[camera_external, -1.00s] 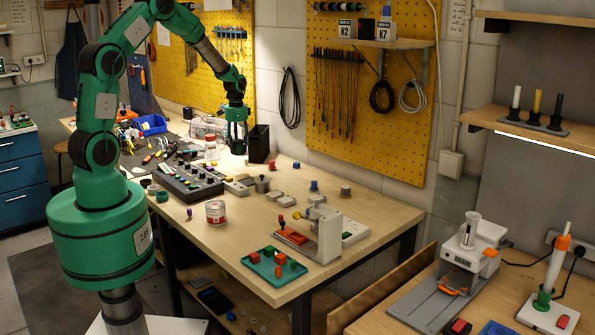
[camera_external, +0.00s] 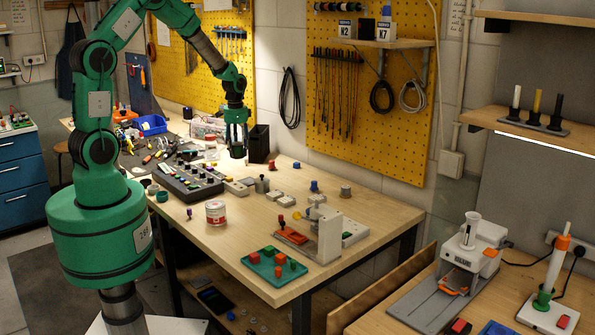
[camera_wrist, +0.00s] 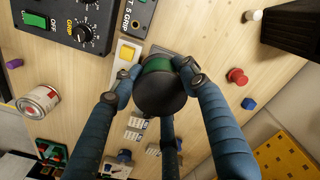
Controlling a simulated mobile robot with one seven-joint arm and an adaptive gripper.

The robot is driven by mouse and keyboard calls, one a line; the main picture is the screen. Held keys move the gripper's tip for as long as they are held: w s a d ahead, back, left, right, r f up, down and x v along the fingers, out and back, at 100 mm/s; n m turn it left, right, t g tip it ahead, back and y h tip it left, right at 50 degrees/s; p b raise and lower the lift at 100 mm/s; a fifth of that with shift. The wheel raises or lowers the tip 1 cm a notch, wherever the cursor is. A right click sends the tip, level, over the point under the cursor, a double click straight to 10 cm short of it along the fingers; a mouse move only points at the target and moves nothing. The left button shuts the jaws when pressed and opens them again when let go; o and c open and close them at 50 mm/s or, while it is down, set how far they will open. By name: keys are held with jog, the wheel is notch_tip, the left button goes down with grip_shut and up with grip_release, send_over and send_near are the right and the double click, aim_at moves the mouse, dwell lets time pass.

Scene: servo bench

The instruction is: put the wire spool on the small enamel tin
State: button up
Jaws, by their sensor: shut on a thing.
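The wire spool (camera_wrist: 159,88), dark with green wire around it, is between the fingers of my gripper (camera_wrist: 158,78) in the wrist view. My gripper is shut on it. In the external view my gripper (camera_external: 237,148) points down near the back edge of the bench, beside a black box; the spool is hard to make out there. I cannot tell how far it is above the bench. A small white and red tin (camera_external: 215,212) stands upright on the bench, nearer the front. It also shows at the left in the wrist view (camera_wrist: 40,101).
A black control panel (camera_external: 186,180) with knobs lies between my arm and the bench middle. The black box (camera_external: 259,144) stands close to my gripper. A green tray (camera_external: 262,269) and a white fixture (camera_external: 325,236) stand toward the front. Bare wood surrounds the tin.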

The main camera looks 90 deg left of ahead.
jog(key=s+d+r+p, duration=0.1)
jog(key=s+d, duration=0.2)
jog(key=d, duration=0.8)
jog(key=s+d+p, duration=0.1)
jog(key=s+d, duration=0.2)
jog(key=d, duration=0.7)
jog(key=s+d+r+p, duration=0.1)
jog(key=s+d, duration=0.2)
jog(key=d, duration=0.8)
jog(key=s+d+f, duration=0.1)
jog(key=s+d, duration=0.7)
jog(key=shift+s+d+m+p, duration=0.15)
jog(key=shift+m+p, duration=0.15)
jog(key=shift+f, duration=0.1)
send_over(215, 203)
jog(key=shift+d+f, duration=0.1)
jog(key=shift+f, duration=0.65)
jog(key=shift+f+b, duration=0.35)
jog(key=shift+f, duration=1.4)
